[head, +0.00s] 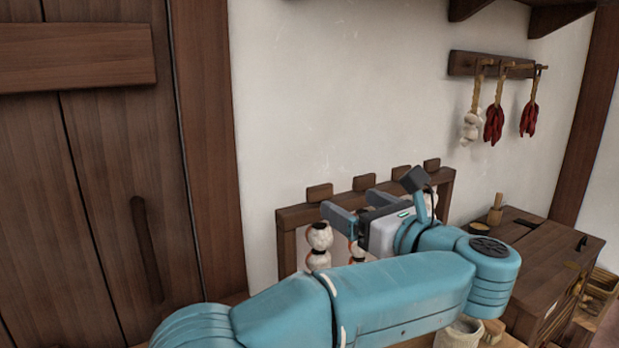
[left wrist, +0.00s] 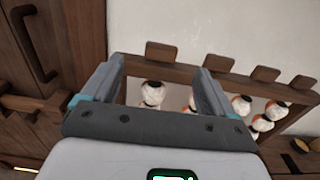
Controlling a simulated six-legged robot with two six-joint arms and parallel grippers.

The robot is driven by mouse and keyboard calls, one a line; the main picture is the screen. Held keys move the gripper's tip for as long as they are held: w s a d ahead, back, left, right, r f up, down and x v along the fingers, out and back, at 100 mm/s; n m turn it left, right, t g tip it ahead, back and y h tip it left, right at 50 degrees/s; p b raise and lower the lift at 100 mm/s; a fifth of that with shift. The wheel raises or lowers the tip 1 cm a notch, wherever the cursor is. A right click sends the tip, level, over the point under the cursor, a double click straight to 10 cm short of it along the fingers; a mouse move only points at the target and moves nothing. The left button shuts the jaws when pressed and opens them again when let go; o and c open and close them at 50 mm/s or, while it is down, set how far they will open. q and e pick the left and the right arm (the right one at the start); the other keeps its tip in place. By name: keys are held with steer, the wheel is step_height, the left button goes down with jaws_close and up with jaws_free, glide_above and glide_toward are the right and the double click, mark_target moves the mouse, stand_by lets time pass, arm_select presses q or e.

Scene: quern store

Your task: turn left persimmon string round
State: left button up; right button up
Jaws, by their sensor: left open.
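A wooden rack with square pegs (head: 297,215) stands against the wall. The left persimmon string (head: 320,238), pale round fruits with reddish bands, hangs in it at the left. Another string (head: 357,251) shows partly behind my gripper. My left gripper (head: 346,207) is open at the rack's top rail, its fingers pointing left. In the left wrist view, a pale fruit of a string (left wrist: 152,93) shows between the open fingers (left wrist: 158,72), beyond and below the rail; I see no contact. More strings (left wrist: 242,106) hang to the right. My forearm hides the lower rack. My right gripper is out of view.
A dark wooden door (head: 110,190) is at the left. A wooden chest (head: 535,265) with a small bowl and a mortar-like cup stands to the right. A peg board (head: 512,66) with garlic and red chillies hangs on the wall above.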

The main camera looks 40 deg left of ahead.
mark_target(322, 187)
arm_select(q)
steer(key=p+x, duration=0.4)
steer(key=x, duration=0.8)
steer(key=shift+w+a, duration=0.15)
steer(key=shift+w, duration=0.1)
steer(key=shift+w+a+f, duration=0.15)
steer(key=shift+w+a, duration=0.05)
steer(key=shift+w, duration=0.1)
steer(key=shift+a, duration=0.1)
steer(key=shift+s, duration=0.2)
steer(key=shift+w, duration=0.15)
steer(key=c, duration=1)
steer(key=shift+o, duration=0.2)
steer(key=shift+a, duration=0.1)
